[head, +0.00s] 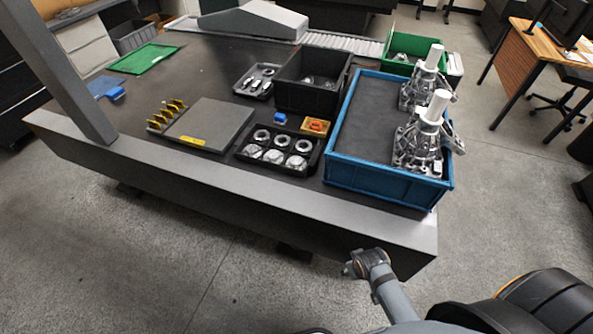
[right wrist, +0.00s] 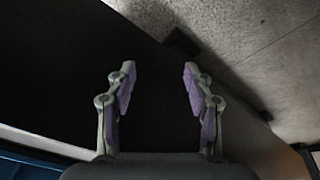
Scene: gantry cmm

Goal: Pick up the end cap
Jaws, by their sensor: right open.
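A black tray (head: 239,151) on the table holds several silver round metal parts in two rows. The front row has domed, cap-like parts (head: 274,156), and the back row has ring-shaped parts (head: 283,140). The domed ones look like end caps, but I cannot tell for sure. My right gripper (right wrist: 160,68) is open and empty in the right wrist view. In the head view the right gripper (head: 352,268) is small and sits in front of the table's front edge, below and right of the tray, apart from all parts. My left gripper is not in view.
A blue crate (head: 385,180) with silver castings stands right of the tray. A black bin (head: 296,98) stands behind, a grey plate (head: 205,126) with yellow clips lies left, and a small yellow container (head: 330,121) sits close by. A grey post (head: 70,75) rises at left.

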